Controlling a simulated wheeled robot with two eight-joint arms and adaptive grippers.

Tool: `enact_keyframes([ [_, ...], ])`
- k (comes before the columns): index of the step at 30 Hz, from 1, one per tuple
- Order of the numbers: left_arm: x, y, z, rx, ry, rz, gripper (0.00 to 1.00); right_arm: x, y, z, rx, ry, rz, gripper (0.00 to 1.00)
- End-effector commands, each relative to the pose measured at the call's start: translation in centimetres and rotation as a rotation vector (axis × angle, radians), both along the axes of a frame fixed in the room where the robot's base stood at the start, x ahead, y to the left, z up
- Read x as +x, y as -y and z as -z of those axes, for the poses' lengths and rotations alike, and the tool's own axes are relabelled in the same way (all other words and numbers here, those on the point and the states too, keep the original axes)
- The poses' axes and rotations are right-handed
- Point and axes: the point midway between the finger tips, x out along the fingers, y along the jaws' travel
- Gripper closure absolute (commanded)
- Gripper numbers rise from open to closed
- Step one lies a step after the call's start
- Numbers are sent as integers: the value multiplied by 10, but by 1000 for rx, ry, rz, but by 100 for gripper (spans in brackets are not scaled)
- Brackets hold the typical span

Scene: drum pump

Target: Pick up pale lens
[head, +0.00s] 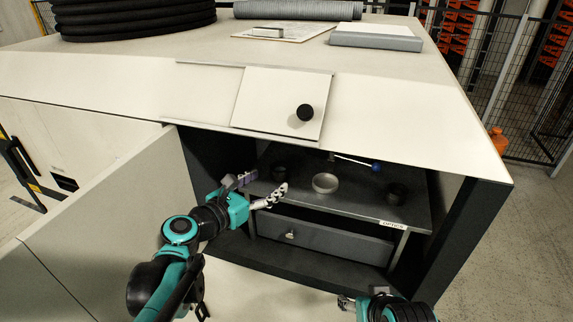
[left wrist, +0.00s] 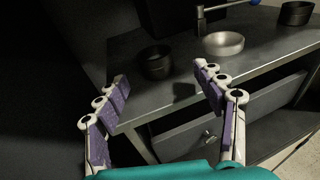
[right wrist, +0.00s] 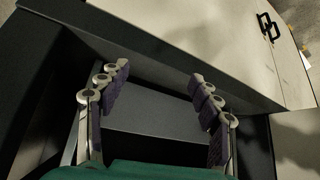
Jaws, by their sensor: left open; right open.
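The pale lens (head: 325,183), a light round shallow disc, sits on the grey shelf (head: 350,205) inside the open cabinet. It also shows in the left wrist view (left wrist: 222,43), just beyond the right finger. My left gripper (head: 264,187) is open and empty at the shelf's left front, left of the pale lens and apart from it. In the left wrist view a dark round piece (left wrist: 155,62) lies beyond the gap between its fingers (left wrist: 160,76). My right gripper (head: 345,302) is low in front of the cabinet; the right wrist view shows its fingers (right wrist: 160,75) open and empty.
A second dark round piece (head: 396,193) stands right of the lens. A blue-tipped rod (head: 376,167) reaches over the shelf behind it. A drawer (head: 325,240) with a knob lies under the shelf. The open cabinet door (head: 115,225) is at the left; the cabinet top overhangs.

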Motion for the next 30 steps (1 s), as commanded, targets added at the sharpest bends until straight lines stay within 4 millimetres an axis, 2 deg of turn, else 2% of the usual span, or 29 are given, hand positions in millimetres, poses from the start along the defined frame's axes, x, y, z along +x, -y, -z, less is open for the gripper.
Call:
enact_keyframes([
  [11, 29, 19, 4, -5, -1, 1, 31, 0, 0, -6, 0, 0, 0, 36],
  [19, 61, 37, 9, -4, -2, 1, 31, 0, 0, -15, 0, 0, 0, 36],
  [28, 66, 41, 12, -4, -2, -1, 31, 0, 0, -15, 0, 0, 0, 36],
  [29, 66, 41, 12, -4, -2, -1, 33, 0, 0, -15, 0, 0, 0, 36],
  [30, 66, 40, 12, -4, -2, -1, 44, 0, 0, -15, 0, 0, 0, 36],
])
